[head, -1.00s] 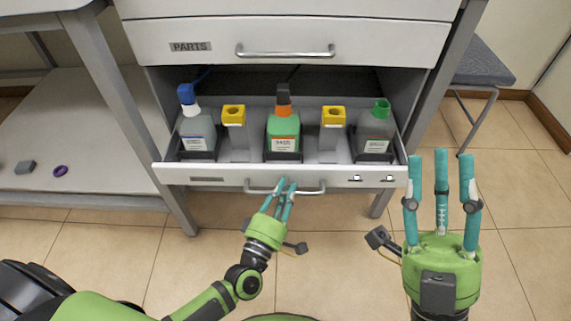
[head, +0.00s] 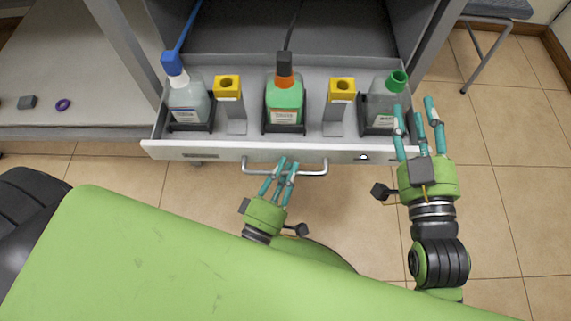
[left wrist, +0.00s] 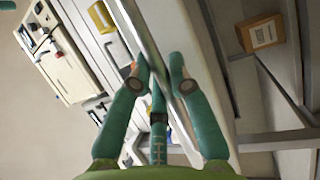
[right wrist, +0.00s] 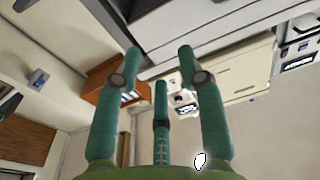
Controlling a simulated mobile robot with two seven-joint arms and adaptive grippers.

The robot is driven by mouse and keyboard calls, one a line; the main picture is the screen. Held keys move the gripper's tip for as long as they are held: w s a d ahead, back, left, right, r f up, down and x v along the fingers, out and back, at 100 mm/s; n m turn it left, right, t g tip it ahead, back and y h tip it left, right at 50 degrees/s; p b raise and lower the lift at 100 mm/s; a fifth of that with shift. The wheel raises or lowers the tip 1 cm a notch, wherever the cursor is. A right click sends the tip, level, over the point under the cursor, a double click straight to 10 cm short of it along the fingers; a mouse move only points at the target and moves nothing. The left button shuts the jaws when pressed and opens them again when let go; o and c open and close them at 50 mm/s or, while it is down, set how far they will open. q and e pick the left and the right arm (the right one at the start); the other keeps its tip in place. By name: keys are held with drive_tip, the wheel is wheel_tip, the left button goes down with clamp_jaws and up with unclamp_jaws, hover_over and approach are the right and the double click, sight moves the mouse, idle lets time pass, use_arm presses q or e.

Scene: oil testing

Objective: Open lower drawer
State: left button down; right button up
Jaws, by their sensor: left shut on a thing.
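The lower drawer (head: 215,146) stands pulled out towards me in the head view, with its inside in sight. Its metal bar handle (head: 318,173) runs along the front. My left gripper (head: 279,174) is at the middle of this handle, with its teal fingers shut on it. In the left wrist view the fingers (left wrist: 160,85) close around a bar along the drawer front. My right gripper (head: 417,118) is near the drawer's right front corner in the head view, fingers spread and empty. It also shows open in the right wrist view (right wrist: 160,75).
The drawer holds a blue-capped bottle (head: 188,98), an orange-topped green bottle (head: 285,100), a green-capped bottle (head: 383,103) and two yellow-topped holders (head: 228,89) (head: 342,91). A shelf (head: 80,85) is at left, a stool (head: 497,8) at right. Floor at right is clear.

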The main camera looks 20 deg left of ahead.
use_arm(q)
drive_tip(key=c, duration=1.1)
unclamp_jaws()
drive_tip(key=shift+w, duration=0.1)
drive_tip(key=v, duration=1.2)
